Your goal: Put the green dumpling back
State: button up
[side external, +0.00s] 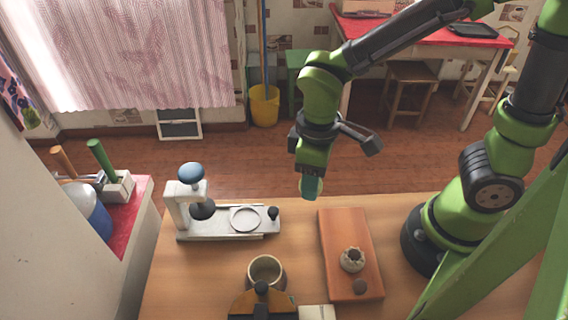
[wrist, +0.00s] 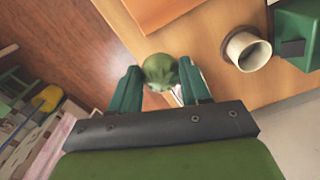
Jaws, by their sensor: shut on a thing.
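In the wrist view the green dumpling (wrist: 160,70) sits between the two teal fingers of my gripper (wrist: 159,68), which is shut on it. In the side view my gripper (side external: 311,186) points down, held above the counter's far edge, beyond the board; the fingers mostly hide the dumpling there. The board also shows at the top of the wrist view (wrist: 152,14).
A pale press (side external: 222,225) with a blue knob and round ring stands left of the board. A grey cup (side external: 266,270) stands in front of it, beside a black and yellow object (side external: 262,302) cut off by the frame. Wooden counter (side external: 405,290) is bare right of the board.

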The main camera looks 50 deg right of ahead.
jog(key=w+d+r+m, duration=0.2)
jog(key=w+d+r, duration=0.1)
jog(key=w+d, duration=0.3)
jog(key=w+d+r+m, duration=0.3)
jog(key=w+d+r, duration=0.1)
jog(key=w+d, duration=0.2)
jog(key=shift+w+d+r, duration=0.2)
jog(key=shift+d+r, duration=0.1)
jog(key=shift+d, duration=0.5)
jog(key=shift+a, duration=0.1)
jog(key=s+a+f+n, duration=0.1)
jog(key=s+a+f, duration=0.1)
jog(key=s+a, duration=0.2)
jog(key=s+a+f+n, duration=0.2)
jog(key=s+a+f, duration=0.1)
jog(key=s+a, duration=0.1)
jog(key=s+a+f+n, duration=0.2)
jog(key=s+a+f, duration=0.1)
jog(key=s+a, duration=0.2)
jog(key=shift+a, duration=0.35)
jog(key=s+f, duration=0.1)
jog(key=s, duration=0.1)
jog(key=s+f, duration=0.2)
jog(key=shift+f, duration=0.15)
jog(key=shift+w, duration=0.2)
